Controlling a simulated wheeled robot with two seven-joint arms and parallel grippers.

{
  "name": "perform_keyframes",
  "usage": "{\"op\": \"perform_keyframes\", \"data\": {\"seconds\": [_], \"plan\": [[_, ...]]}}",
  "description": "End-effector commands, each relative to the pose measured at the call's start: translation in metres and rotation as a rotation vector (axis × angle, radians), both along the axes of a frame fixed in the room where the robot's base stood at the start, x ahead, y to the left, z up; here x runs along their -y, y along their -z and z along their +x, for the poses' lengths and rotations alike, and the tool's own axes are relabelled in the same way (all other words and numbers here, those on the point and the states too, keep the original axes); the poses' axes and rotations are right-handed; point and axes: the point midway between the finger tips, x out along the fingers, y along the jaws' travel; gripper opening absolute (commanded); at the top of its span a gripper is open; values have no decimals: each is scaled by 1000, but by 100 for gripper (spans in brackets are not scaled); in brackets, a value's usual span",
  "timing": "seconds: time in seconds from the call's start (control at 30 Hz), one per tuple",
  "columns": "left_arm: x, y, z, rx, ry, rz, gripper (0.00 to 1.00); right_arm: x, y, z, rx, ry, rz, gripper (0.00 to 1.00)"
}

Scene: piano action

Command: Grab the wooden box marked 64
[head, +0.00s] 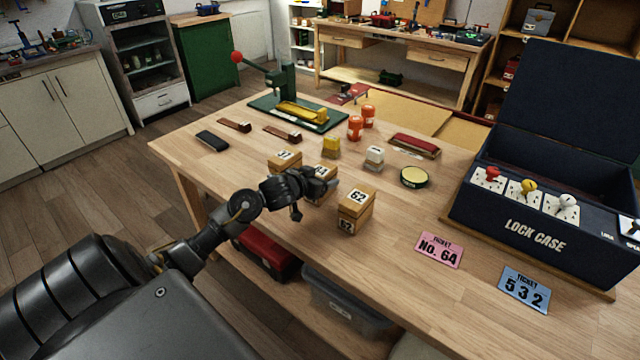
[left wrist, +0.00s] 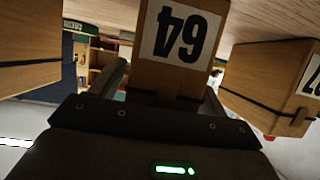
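The wooden box marked 64 (head: 325,171) stands on the workbench between two other numbered boxes. My left gripper (head: 326,187) is at it and hides most of its front. In the left wrist view the box marked 64 (left wrist: 180,45) shows upside down, between the two fingers of my left gripper (left wrist: 166,88). The fingers are apart, one on each side of the box, with a narrow gap showing on the left side. My right gripper is not in view.
Pink (head: 439,250) and blue (head: 524,289) tickets lie near the front edge. The lock case (head: 540,230) stands at the right.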

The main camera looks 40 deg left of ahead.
Motion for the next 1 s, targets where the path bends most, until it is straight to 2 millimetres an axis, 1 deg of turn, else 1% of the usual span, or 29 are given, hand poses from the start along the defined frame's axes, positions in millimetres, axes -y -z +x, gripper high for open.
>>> {"op": "perform_keyframes", "data": {"seconds": [0.03,0.3,0.4,0.63,0.73,0.87,0.97,1.0], "plan": [[0,0,0,0,0,0,68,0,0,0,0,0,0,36],[0,0,0,0,0,0,33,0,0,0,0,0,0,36],[0,-1,0,2,0,0,22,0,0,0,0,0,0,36],[0,-2,0,2,0,0,22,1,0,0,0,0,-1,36],[0,-6,0,3,0,1,22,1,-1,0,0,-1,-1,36],[-1,-20,0,6,0,1,22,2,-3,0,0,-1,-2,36],[0,-37,0,7,1,2,22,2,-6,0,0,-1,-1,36],[1,-44,-7,4,1,3,22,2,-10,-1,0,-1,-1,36]]}}
